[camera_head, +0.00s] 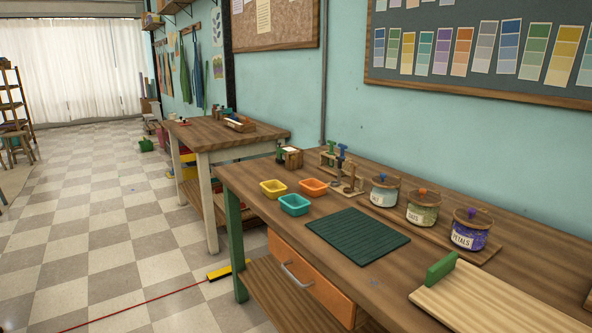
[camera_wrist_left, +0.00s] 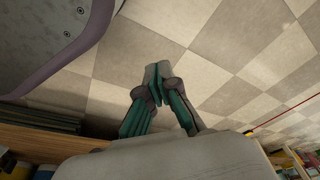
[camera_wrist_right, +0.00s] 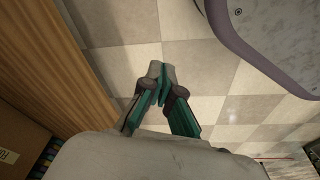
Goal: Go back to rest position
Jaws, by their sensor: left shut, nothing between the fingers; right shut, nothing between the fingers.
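My left gripper (camera_wrist_left: 157,88) shows in the left wrist view, shut and empty above the checkered floor. My right gripper (camera_wrist_right: 160,86) shows in the right wrist view, also shut and empty over the floor. Neither gripper shows in the head view. Nothing touches the fingertips of either gripper. A wooden surface (camera_wrist_right: 72,40) runs along the left side of the right wrist view, apart from the gripper.
In the head view, a wooden workbench (camera_head: 262,205) holds a green mat (camera_head: 358,236), coloured trays (camera_head: 294,204), several labelled jars (camera_head: 422,208) and a wooden board (camera_head: 490,300). A second table (camera_head: 205,138) stands behind. Checkered floor (camera_head: 90,225) is open on the left, crossed by a red line (camera_head: 150,300).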

